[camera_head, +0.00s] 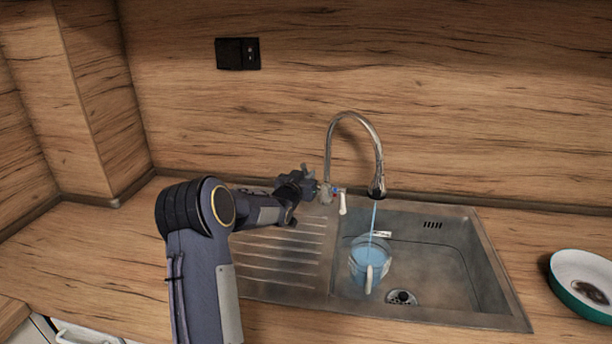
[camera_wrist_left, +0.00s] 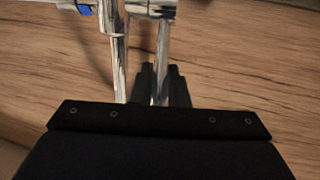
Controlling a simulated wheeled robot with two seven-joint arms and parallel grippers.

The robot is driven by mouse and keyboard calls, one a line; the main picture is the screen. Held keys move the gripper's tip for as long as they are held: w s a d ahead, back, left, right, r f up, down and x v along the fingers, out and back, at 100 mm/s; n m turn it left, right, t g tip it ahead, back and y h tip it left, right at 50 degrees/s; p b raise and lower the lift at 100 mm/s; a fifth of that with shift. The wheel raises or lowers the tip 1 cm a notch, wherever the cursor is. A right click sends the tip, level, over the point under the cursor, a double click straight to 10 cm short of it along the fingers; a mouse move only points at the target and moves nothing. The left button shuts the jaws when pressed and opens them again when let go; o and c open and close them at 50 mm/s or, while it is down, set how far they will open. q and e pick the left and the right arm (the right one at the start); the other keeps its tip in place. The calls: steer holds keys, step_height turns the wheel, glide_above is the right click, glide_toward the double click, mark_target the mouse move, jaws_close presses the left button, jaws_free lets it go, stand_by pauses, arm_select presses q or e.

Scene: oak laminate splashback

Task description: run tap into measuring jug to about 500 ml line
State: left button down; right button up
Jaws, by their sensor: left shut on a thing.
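The chrome tap (camera_head: 372,130) arches over the sink, and a thin blue stream of water (camera_head: 373,218) runs from its spout into the jug. The clear measuring jug (camera_head: 356,266) stands upright in the sink basin with its pale handle facing me. It holds blue water, but its scale lines are too small to read. My left gripper (camera_head: 314,188) is at the left side of the tap base, shut on a chrome tap lever, which shows between the dark fingers (camera_wrist_left: 165,88) in the left wrist view (camera_wrist_left: 163,60). My right gripper is not in view.
The metal sink (camera_head: 455,318) has a ribbed drainer on its left and a drain (camera_head: 402,297) right of the jug. A black socket (camera_head: 238,54) is on the wooden splashback.

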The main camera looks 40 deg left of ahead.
arm_select(q)
steer(key=shift+w+a+r+g+p, duration=0.1)
steer(key=shift+w+r+g+p, duration=0.15)
steer(key=shift+g+p, duration=0.15)
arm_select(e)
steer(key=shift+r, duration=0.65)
arm_select(q)
steer(key=c, duration=1.4)
jaws_free()
steer(key=shift+f, duration=0.1)
steer(key=shift+s, duration=0.15)
